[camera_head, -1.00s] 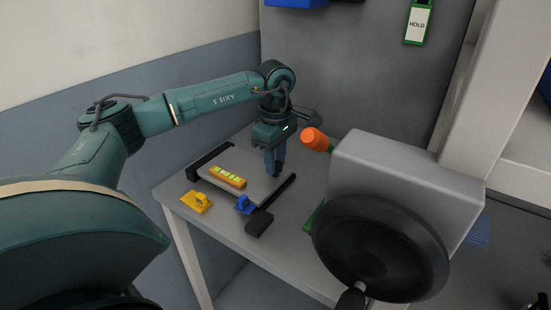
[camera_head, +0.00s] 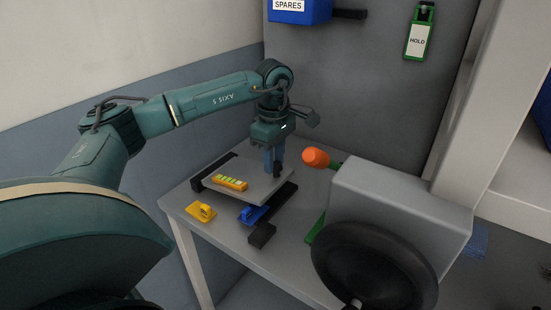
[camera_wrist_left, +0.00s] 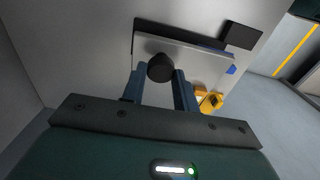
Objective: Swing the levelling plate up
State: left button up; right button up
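The grey levelling plate (camera_head: 255,190) sits on the bench, tilted, its right side raised above a dark base (camera_head: 284,197). A yellow level with green vials (camera_head: 230,183) lies on it. The plate also shows in the left wrist view (camera_wrist_left: 205,65). A black knob (camera_wrist_left: 160,68) stands at the plate's edge. My left gripper (camera_head: 273,168) comes down from above, its blue fingers on either side of the knob and seemingly closed on it. In the left wrist view the fingertips (camera_wrist_left: 160,78) flank the knob. My right gripper is in no view.
A yellow piece (camera_head: 203,212), a blue piece (camera_head: 252,214) and a black block (camera_head: 262,235) are by the plate's front side. A grey housing (camera_head: 400,200) with a black handwheel (camera_head: 372,262) and an orange-tipped lever (camera_head: 316,157) stands right. A blue SPARES bin (camera_head: 298,10) hangs behind.

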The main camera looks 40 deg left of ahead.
pick_arm(q)
jog(key=shift+o, duration=1.4)
jog(key=shift+a, duration=0.2)
jog(key=shift+o, duration=1.2)
jog(key=shift+d, duration=0.15)
notch_tip(320, 180, up, 7)
jog(key=p, duration=0.6)
jog(key=shift+w+d, duration=0.1)
